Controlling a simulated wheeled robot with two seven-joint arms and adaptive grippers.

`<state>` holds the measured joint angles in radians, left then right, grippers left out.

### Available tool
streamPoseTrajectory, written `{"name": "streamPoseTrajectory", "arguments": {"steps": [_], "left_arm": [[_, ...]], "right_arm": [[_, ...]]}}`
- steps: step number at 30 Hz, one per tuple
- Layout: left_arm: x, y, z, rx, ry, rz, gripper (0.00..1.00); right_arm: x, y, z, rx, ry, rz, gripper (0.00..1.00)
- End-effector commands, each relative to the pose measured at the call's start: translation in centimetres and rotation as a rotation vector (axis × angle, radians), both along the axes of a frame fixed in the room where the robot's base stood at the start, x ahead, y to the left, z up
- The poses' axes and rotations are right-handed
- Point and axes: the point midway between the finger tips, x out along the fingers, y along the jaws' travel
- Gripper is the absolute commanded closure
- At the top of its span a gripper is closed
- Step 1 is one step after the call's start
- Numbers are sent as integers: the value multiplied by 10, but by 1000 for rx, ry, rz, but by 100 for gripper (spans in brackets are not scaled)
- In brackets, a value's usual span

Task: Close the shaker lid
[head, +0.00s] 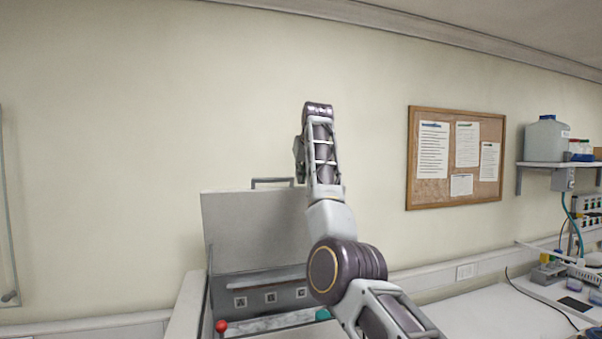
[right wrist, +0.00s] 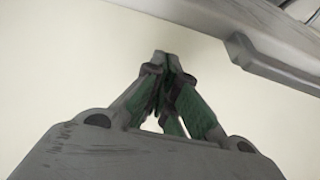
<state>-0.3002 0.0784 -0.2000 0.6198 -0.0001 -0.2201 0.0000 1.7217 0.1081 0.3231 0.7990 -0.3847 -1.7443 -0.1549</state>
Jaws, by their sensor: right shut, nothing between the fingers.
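The shaker (head: 196,300) stands at the bottom centre of the head view, a box with an open front edge. Its grey lid (head: 250,232) stands up, open, with a bar handle (head: 272,181) on its top edge. My right arm rises in front of the lid and hides its right part. My right gripper (right wrist: 165,58) is shut and empty, fingertips together, against plain wall in the right wrist view. In the head view it is at the raised end of the arm, above handle height, apart from the lid. My left gripper is out of view.
Inside the shaker are square-marked fittings (head: 271,297) and a teal item (head: 322,314). A red knob (head: 221,326) is at its left front. A corkboard (head: 413,180) hangs on the wall. A shelf (head: 540,164) with a container and a cluttered bench (head: 478,305) are at right.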

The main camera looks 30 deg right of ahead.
Motion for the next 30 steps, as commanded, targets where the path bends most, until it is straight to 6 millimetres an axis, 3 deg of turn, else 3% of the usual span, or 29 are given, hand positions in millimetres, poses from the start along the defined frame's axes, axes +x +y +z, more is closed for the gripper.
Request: {"name": "streamPoseTrajectory", "arguments": {"steps": [30], "left_arm": [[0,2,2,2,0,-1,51]], "right_arm": [[-25,6,-11,1,2,0,100]]}}
